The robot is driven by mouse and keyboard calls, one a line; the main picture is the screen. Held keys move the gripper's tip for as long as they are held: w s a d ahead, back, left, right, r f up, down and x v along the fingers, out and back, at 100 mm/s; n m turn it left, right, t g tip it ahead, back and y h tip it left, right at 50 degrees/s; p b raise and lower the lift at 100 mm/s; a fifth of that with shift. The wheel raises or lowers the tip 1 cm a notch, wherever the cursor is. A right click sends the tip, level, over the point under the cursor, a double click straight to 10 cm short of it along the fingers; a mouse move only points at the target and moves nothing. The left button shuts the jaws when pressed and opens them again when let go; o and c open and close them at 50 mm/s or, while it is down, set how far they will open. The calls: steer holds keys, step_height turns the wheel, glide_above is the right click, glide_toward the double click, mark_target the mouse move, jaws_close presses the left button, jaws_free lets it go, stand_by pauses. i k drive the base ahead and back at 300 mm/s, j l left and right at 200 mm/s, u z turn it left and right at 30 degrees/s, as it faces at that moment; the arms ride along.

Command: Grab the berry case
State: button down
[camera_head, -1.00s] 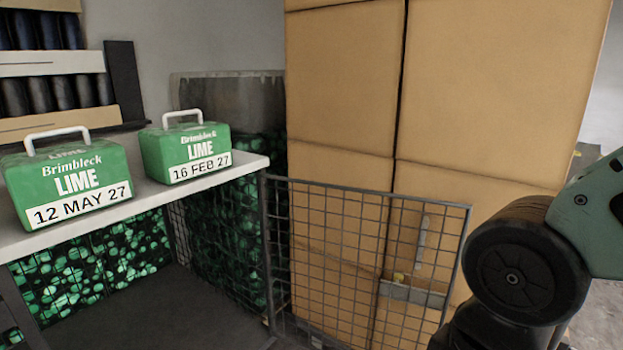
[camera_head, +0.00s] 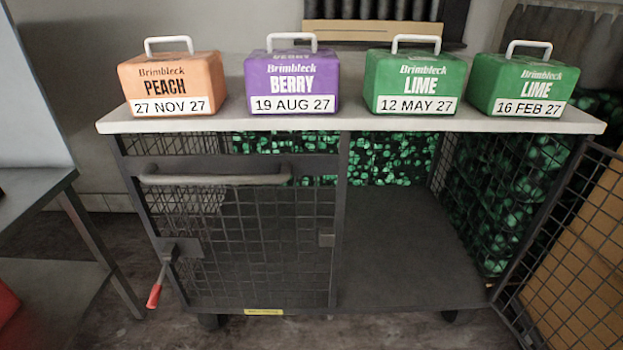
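The berry case (camera_head: 291,86) is a purple box with a white top handle, labelled "Brimbleck BERRY" and "19 AUG 27". It stands upright on the pale top (camera_head: 300,122) of a wire-mesh cart, second from the left in the row. An orange peach case (camera_head: 172,85) stands to its left. A green lime case (camera_head: 415,83) dated 12 May 27 stands to its right. My gripper is not in view.
Another lime case (camera_head: 525,86) is at the right end. The cart's left mesh door (camera_head: 265,245) is shut, with a red-tipped latch (camera_head: 154,294). The right mesh door (camera_head: 570,250) stands open. A metal table (camera_head: 40,215) is at left.

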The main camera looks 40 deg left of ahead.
mark_target(283, 80)
steer(key=u, duration=1.3)
